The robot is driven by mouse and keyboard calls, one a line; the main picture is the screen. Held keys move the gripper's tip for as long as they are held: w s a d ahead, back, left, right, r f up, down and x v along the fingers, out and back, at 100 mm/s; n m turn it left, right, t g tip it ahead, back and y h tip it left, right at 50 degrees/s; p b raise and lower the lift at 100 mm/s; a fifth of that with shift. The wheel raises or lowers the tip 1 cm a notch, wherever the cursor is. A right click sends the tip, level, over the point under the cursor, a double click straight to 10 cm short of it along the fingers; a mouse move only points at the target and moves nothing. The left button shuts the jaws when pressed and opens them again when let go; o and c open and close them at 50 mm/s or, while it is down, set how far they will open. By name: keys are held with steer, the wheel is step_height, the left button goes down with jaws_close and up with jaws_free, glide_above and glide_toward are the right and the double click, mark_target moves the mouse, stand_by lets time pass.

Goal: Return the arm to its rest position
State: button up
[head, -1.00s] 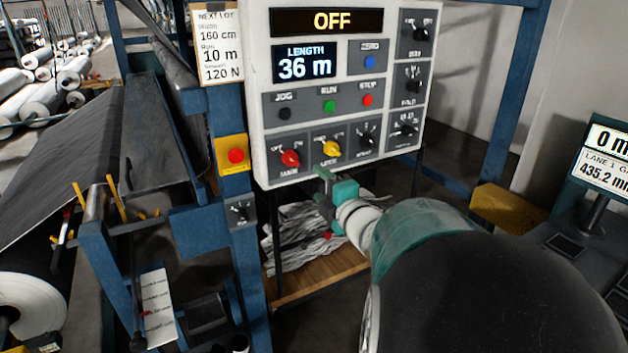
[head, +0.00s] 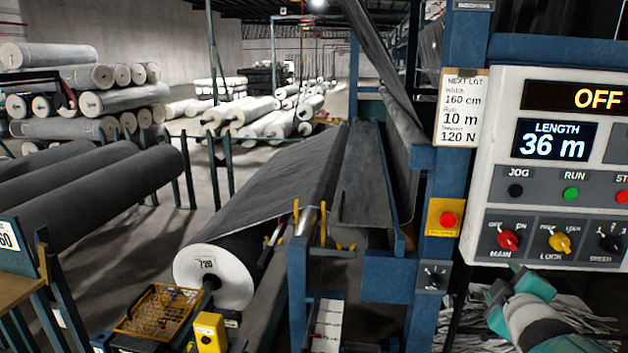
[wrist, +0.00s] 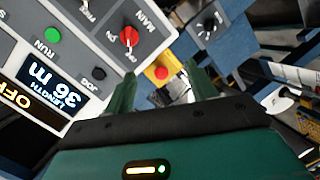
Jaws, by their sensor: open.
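My gripper (head: 512,288) shows at the lower right of the head view, just below the control panel's lower edge. In the wrist view its two green fingers stand apart with nothing between them (wrist: 163,88). The control panel (head: 478,200) is white, with an OFF display and a length display of 36 m. Its red MAIN knob (head: 508,240) and yellow LOCK knob (head: 559,242) are above my gripper. The MAIN knob (wrist: 129,37) also shows in the wrist view, apart from the fingers. Most of my arm is cut off by the head view's edge.
A red button on a yellow box (head: 443,217) is on the blue post left of the panel. A large dark fabric roll (head: 222,277) and grey web lie left of it. Stacked rolls (head: 90,100) stand farther left. Open floor (head: 215,190) shows between them.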

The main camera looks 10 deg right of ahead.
steer(key=s+a+f+m+g+y, duration=0.2)
steer(key=s+a, duration=0.2)
steer(key=a, duration=0.4)
steer(key=s+a+f+m+g+y, duration=0.2)
steer(key=s+a+m+g, duration=0.1)
steer(key=a, duration=0.6)
steer(key=s+a+f+m+g+y, duration=0.2)
steer(key=s+a, duration=0.4)
steer(key=a, duration=0.3)
steer(key=shift+m+g, duration=0.3)
steer(key=shift+g, duration=0.3)
